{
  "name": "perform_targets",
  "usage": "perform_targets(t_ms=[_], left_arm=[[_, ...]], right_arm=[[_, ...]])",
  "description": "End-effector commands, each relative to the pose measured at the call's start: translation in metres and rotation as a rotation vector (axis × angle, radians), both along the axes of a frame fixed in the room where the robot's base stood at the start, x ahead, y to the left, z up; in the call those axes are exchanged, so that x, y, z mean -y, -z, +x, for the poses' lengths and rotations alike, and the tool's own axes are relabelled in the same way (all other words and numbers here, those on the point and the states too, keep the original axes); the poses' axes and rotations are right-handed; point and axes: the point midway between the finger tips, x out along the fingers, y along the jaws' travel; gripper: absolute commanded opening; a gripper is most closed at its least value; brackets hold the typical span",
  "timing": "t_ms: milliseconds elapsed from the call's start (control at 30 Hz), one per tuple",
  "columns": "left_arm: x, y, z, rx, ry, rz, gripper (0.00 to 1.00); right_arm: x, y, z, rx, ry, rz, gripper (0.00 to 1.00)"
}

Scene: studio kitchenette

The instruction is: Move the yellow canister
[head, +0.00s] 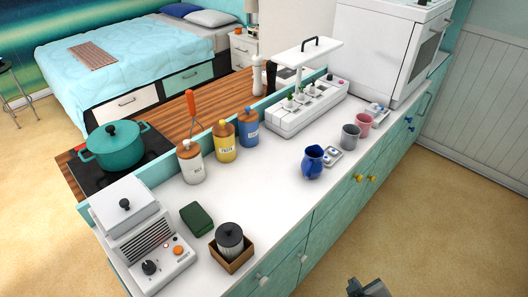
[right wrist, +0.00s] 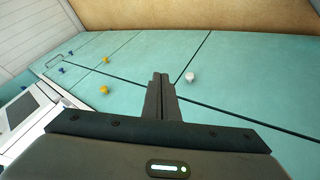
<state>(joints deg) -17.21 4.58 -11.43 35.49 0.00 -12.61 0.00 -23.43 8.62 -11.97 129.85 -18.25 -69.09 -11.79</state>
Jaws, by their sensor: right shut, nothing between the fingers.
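The yellow canister (head: 224,143) stands upright on the white counter in the head view, with a wooden lid and a label. It is between a white canister (head: 190,163) on its left and a blue canister (head: 247,128) on its right. My right gripper (head: 354,286) shows at the bottom edge of the head view, in front of the counter and well away from the canister. In the right wrist view its fingers (right wrist: 160,80) are together and empty, in front of teal cabinet fronts. My left gripper is in neither view.
On the white counter (head: 265,195) stand a blue pitcher (head: 313,162), grey mug (head: 350,137), pink mug (head: 363,124), dark green block (head: 196,218), dark jar in a wooden box (head: 230,241) and white appliance (head: 143,240). A teal pot (head: 113,146) is behind. The counter's middle is clear.

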Motion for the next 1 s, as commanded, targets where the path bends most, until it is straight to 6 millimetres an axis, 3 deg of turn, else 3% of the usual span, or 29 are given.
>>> perform_targets(t_ms=[267, 400, 767, 867, 1000], left_arm=[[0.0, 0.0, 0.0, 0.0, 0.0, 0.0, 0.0], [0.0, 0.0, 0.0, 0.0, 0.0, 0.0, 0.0], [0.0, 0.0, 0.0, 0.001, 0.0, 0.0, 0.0], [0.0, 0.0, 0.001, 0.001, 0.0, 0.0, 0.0], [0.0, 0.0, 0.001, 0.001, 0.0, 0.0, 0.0]], right_arm=[[-0.015, 0.044, -0.077, -0.227, 0.147, 0.223, 0.0], [-0.025, 0.08, -0.109, -0.339, 0.209, 0.307, 0.0], [-0.032, 0.163, -0.127, -0.424, 0.251, 0.35, 0.0], [-0.032, 0.194, -0.132, -0.438, 0.252, 0.349, 0.0], [-0.031, 0.252, -0.145, -0.461, 0.253, 0.342, 0.0]])
